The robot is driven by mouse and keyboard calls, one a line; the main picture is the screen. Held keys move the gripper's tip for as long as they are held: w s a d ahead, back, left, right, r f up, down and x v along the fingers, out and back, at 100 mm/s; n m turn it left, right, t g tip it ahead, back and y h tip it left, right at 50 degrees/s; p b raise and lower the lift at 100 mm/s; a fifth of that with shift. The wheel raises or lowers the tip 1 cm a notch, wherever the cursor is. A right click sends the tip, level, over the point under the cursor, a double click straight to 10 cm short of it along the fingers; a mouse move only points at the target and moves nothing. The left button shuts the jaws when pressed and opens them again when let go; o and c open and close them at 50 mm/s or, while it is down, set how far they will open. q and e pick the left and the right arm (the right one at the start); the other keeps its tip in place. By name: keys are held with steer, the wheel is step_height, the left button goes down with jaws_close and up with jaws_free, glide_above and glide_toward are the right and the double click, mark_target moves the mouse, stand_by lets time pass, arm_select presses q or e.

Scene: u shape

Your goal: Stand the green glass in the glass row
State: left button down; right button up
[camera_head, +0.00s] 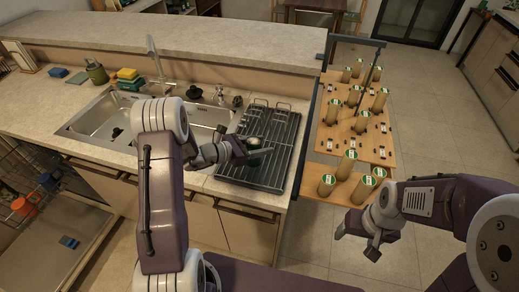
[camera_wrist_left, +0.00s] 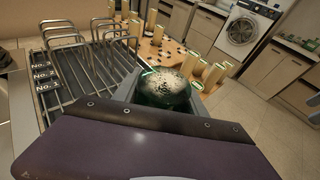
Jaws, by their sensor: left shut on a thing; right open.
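My left gripper (camera_head: 246,150) is shut on the green glass (camera_head: 254,143), above the dark slatted rack (camera_head: 262,172) on the counter. In the left wrist view the glass (camera_wrist_left: 165,88) shows a pale, speckled round end facing the camera and dark green sides between the jaws. I cannot tell if its lower end touches the rack. The rack also shows in the left wrist view (camera_wrist_left: 75,88), with wire loops and small number labels along its left side. No separate glass row is clearly marked. My right gripper (camera_head: 357,240) is open and empty, low at the right.
A wooden board (camera_head: 345,190) with several upright tan cylinders with green-and-white tops stands right of the counter. The sink (camera_head: 105,120) lies left of the rack, with a tap (camera_head: 155,60) behind it. An open dishwasher (camera_head: 60,235) is at the lower left.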

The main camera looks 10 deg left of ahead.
mark_target(260, 141)
arm_select(q)
steer(key=r, duration=0.2)
steer(key=d+r, duration=0.1)
steer(key=shift+s, duration=0.25)
steer(key=s+d+r+b, duration=0.2)
steer(key=s+d+r, duration=0.4)
steer(key=d, duration=0.2)
steer(key=shift+d+r, duration=0.25)
steer(key=shift+d, duration=0.1)
